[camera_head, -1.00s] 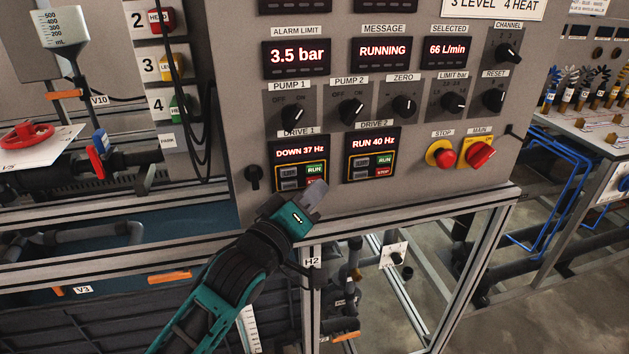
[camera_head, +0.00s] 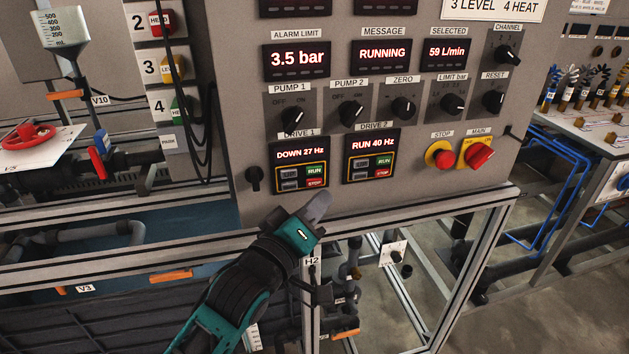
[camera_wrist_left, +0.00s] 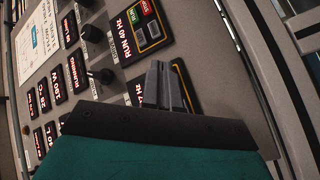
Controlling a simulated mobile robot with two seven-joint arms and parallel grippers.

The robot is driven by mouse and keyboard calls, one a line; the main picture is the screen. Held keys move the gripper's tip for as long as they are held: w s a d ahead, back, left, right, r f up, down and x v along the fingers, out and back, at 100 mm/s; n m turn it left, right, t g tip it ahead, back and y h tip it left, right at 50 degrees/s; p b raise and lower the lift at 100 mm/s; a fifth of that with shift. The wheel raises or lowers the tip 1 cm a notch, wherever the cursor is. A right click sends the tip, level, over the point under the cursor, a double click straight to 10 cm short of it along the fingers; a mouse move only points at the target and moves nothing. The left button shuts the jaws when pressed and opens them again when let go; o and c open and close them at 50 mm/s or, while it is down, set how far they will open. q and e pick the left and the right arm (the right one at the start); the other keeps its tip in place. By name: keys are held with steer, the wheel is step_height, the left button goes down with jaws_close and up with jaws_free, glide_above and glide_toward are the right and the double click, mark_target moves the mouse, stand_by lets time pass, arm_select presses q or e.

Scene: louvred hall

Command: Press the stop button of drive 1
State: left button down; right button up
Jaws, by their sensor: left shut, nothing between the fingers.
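The drive 1 unit (camera_head: 300,163) is a black panel on the grey cabinet, its red display reading DOWN 27 Hz. Its green RUN key (camera_head: 315,171) and red stop button (camera_head: 316,183) show at its lower right. My left gripper (camera_head: 318,206) is shut and empty, just below the drive 1 stop button and apart from it in the head view. In the left wrist view the shut fingers (camera_wrist_left: 165,85) cover much of the drive 1 unit, and its stop button is hidden there. My right gripper is not in view.
The drive 2 unit (camera_head: 372,156) beside it reads RUN 40 Hz. A red STOP button on yellow (camera_head: 441,155) and a red MAIN switch (camera_head: 479,154) sit further right. A black knob (camera_head: 254,178) is left of drive 1. An aluminium frame rail (camera_head: 410,211) runs below.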

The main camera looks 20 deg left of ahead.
arm_select(q)
steer(key=s+d, duration=0.2)
steer(key=s, duration=0.1)
steer(key=shift+p, duration=0.35)
stand_by(0.5)
steer(key=s+a+f+m+g+y, duration=0.1)
steer(key=s+f+m, duration=0.4)
steer(key=f, duration=0.7)
steer(key=s+a+f+m+g+y, duration=0.1)
steer(key=s+a+f+m+g, duration=0.2)
steer(key=s+f+g, duration=0.3)
steer(key=s+f+m, duration=0.1)
steer(key=s+f, duration=0.2)
steer(key=f, duration=0.4)
steer(key=shift+s+a+f+m+g, duration=0.2)
steer(key=shift+s+f+m+g, duration=0.1)
steer(key=shift+s+m, duration=0.1)
